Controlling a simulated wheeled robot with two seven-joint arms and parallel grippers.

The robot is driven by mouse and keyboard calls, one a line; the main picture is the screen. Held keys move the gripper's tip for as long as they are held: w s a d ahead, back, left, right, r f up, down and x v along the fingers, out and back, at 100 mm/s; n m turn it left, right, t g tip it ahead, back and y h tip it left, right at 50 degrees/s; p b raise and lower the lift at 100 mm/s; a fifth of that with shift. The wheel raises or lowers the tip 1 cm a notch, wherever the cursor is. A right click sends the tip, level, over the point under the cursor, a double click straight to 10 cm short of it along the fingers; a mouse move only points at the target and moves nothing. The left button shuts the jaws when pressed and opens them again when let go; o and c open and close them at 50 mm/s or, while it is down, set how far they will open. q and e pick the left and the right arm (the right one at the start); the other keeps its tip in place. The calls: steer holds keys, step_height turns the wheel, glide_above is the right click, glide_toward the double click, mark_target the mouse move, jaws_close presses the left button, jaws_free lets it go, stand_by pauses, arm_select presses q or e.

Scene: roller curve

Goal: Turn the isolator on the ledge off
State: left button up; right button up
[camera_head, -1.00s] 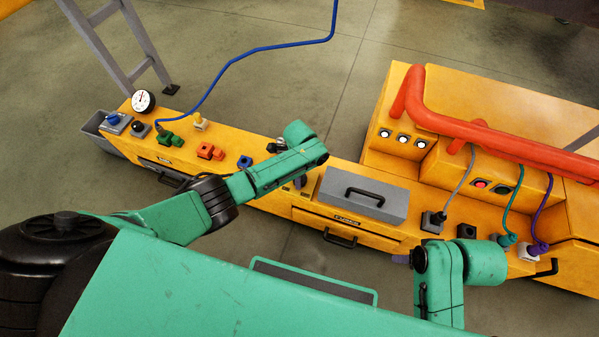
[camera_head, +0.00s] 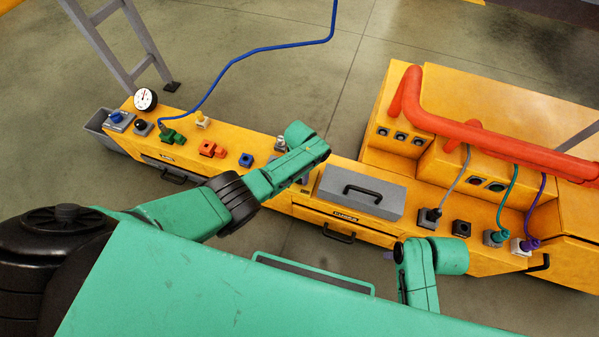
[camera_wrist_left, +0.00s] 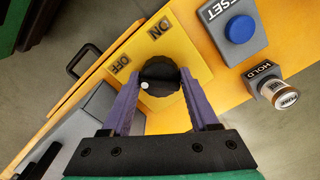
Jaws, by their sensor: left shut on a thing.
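The isolator is a black round knob (camera_wrist_left: 163,72) on a yellow plate (camera_wrist_left: 190,35) marked ON and OFF, seen in the left wrist view. Its white dot faces left, toward the OFF label (camera_wrist_left: 119,64). My left gripper (camera_wrist_left: 160,82) has its purple fingers on both sides of the knob and is shut on it. In the head view my left arm's end (camera_head: 305,150) covers the knob. My right arm (camera_head: 432,258) is at the lower right; only a bit of purple finger (camera_head: 388,255) shows, so its jaws cannot be judged.
The yellow ledge (camera_head: 225,136) carries a grey box with a handle (camera_head: 362,189), a blue RESET button (camera_wrist_left: 240,28), a HOLD unit (camera_wrist_left: 270,82), coloured connectors and a gauge (camera_head: 145,98). Cabled plugs and a red pipe (camera_head: 480,136) are at right. Panel lamps (camera_head: 401,135) are dark.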

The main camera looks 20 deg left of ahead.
steer(key=shift+f, duration=0.1)
stand_by(0.5)
arm_select(q)
steer(key=o, duration=1.4)
steer(key=shift+r, duration=0.15)
step_height(320, 180, up, 6)
steer(key=p, duration=0.4)
step_height(320, 180, up, 8)
steer(key=p, duration=0.4)
steer(key=shift+r+p, duration=0.15)
steer(key=shift+p, duration=0.25)
arm_select(e)
steer(key=s+d+f, duration=0.4)
steer(key=s+f, duration=0.6)
steer(key=f, duration=0.4)
steer(key=shift+s+f+h, duration=0.15)
steer(key=shift+s+h, duration=0.15)
steer(key=shift+s, duration=0.1)
